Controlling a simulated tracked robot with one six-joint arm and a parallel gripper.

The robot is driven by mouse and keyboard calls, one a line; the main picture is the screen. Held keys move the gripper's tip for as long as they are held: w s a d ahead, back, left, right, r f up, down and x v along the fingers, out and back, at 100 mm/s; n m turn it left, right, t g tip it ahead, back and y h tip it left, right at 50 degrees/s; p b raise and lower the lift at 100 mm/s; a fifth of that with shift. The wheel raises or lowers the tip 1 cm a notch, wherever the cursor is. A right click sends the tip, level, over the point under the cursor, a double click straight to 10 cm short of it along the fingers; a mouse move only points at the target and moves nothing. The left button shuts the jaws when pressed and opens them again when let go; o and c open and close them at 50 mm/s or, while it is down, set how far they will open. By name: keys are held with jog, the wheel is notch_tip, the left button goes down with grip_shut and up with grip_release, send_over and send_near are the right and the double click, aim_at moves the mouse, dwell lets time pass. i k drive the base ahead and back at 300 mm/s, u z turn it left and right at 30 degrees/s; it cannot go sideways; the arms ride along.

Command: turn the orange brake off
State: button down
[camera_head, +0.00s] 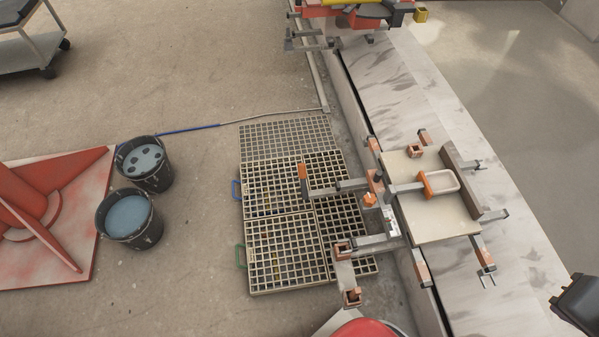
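A metal fixture with orange-tipped arms stands on the pale rail bed at the right, over a cream plate (440,222). An orange loop handle (440,183) lies on the plate. An orange-ended lever (303,182) sticks out left over the floor grates, and a small orange knob (370,199) sits at the fixture's left side. I cannot tell which of these orange parts is the brake, or its setting. I see no gripper fingers. A dark part (580,304) is cut off at the lower right edge; I cannot tell what it is.
Floor grates (285,250) lie left of the rail bed (480,130). Two buckets (145,163) (130,218) stand beside a red-topped base (50,215). A blue-handled pole (190,130) lies on the floor. A wheeled cart (30,45) is at the upper left. The upper middle floor is clear.

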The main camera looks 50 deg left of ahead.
aim_at(302, 170)
jog(key=z, duration=0.05)
jog(key=k, duration=1.15)
jog(key=u, duration=2.1)
jog(key=i, duration=0.95)
